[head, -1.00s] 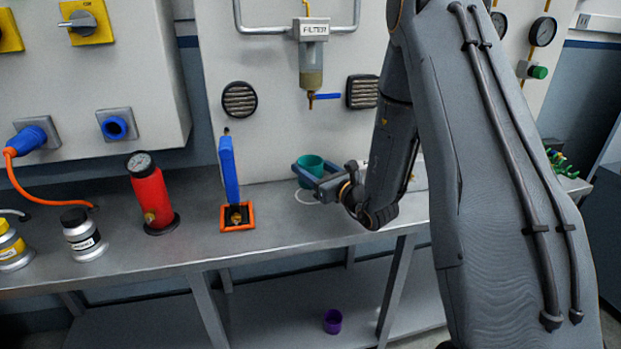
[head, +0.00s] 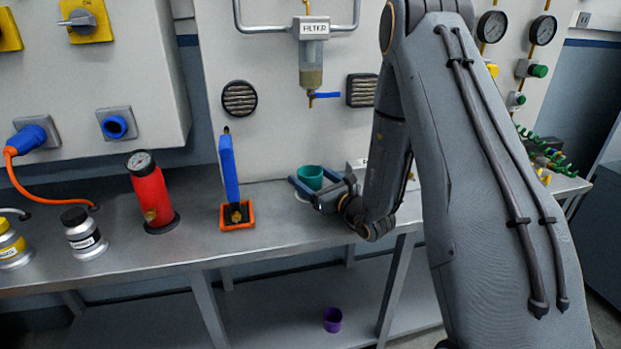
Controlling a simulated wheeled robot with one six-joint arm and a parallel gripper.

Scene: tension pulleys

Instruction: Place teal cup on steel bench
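The teal cup (head: 311,178) is upright at the back of the steel bench (head: 283,222), low over or on a pale ring-shaped marking (head: 301,196). My gripper (head: 309,178) reaches in from the right at bench height, with one finger on each side of the cup. The fingers partly hide the cup's lower part. I cannot tell whether they press on its wall or stand slightly apart from it, nor whether the cup's base touches the bench.
An orange-framed tray (head: 238,224) with an upright blue piece stands left of the cup. Further left are a red cylinder with a gauge (head: 150,192) and a grey canister (head: 83,234). A purple cup (head: 332,320) sits on the lower shelf. A white panel rises behind.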

